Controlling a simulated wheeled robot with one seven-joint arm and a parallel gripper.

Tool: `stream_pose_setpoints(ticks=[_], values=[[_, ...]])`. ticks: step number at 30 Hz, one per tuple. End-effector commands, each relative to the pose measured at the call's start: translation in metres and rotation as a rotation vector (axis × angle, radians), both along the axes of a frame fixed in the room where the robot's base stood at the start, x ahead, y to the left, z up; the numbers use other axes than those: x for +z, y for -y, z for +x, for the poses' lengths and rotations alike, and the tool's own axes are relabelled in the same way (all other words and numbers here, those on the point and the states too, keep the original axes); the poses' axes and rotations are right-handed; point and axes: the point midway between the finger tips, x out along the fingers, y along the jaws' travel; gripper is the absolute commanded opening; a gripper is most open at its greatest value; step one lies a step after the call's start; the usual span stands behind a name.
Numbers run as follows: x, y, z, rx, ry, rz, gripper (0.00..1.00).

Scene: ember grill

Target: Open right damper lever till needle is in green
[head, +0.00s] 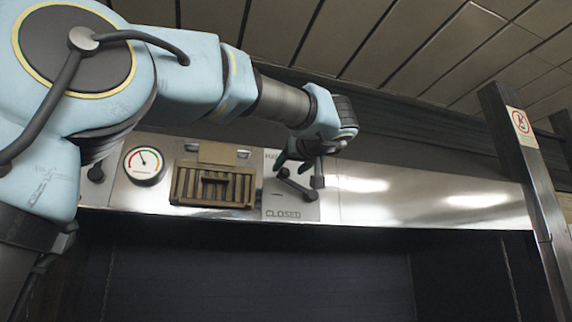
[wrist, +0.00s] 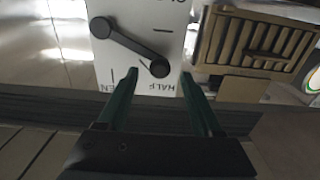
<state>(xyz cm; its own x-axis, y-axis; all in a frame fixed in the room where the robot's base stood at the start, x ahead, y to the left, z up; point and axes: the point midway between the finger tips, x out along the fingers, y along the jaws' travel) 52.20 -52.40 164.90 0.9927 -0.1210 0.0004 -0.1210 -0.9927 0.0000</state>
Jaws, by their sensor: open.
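The right damper lever (head: 297,184) is a dark bar with a round knob, on a pale plate lettered CLOSED at the bottom. In the wrist view the lever (wrist: 131,44) slants from its pivot to the knob, close to the HALF mark; the plate appears upside down there. My gripper (wrist: 158,77) is open, with its green fingertips on either side of the knob; contact cannot be told. In the head view my gripper (head: 298,168) is at the lever's upper end. The round gauge (head: 144,163) has a needle tilted up and slightly left; its colour zone is too small to tell.
A brown slatted vent (head: 213,186) lies between gauge and lever plate. Another dark knob (head: 95,172) shows at the far left, partly behind my arm. A post with a sign (head: 521,127) stands at right. The metal panel (head: 430,195) right of the lever is bare.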

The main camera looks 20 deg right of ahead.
Motion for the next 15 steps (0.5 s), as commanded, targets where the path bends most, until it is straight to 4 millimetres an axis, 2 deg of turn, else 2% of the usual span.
stream_pose_setpoints(ticks=[3,6,15], values=[[0.004,0.002,0.018,0.002,-0.001,0.001,0.67],[0.002,0.003,0.028,0.001,-0.001,0.001,0.67],[-0.001,0.004,0.036,-0.001,0.000,0.000,0.67]])
